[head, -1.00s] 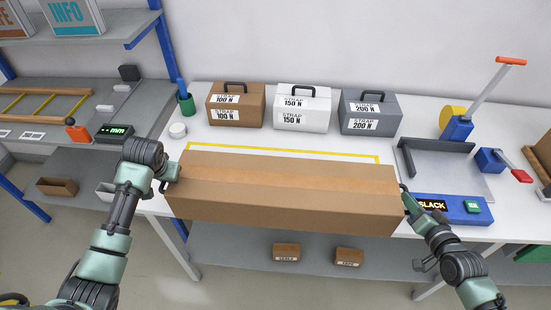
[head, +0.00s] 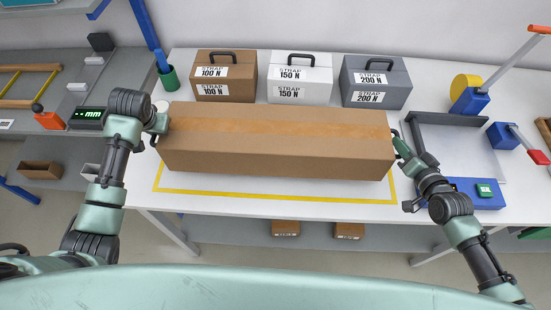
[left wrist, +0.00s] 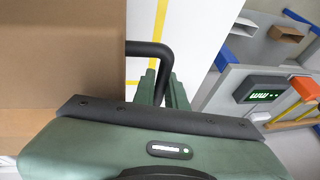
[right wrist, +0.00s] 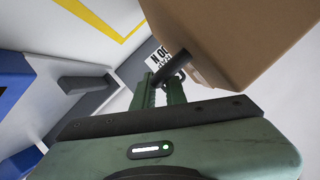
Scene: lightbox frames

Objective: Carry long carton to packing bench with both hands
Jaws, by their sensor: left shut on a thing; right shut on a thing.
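The long brown carton (head: 275,150) is level over the packing bench (head: 290,212), covering the rear of a yellow outline (head: 270,195). I cannot tell whether its underside touches the bench. My left gripper (head: 158,127) is at the carton's left end, shut on a dark handle, which the left wrist view shows (left wrist: 150,48). My right gripper (head: 402,150) is at the right end, shut on the other handle, partly seen in the right wrist view (right wrist: 184,62). The carton's side (left wrist: 70,50) fills the left of the left wrist view.
Brown (head: 224,88), white (head: 300,92) and grey (head: 376,95) strap cases stand close behind the carton. A green cup (head: 168,78) is at the back left. A strapping tool with a grey tray (head: 460,150) and blue base (head: 470,193) is close right. Bare bench shows in front.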

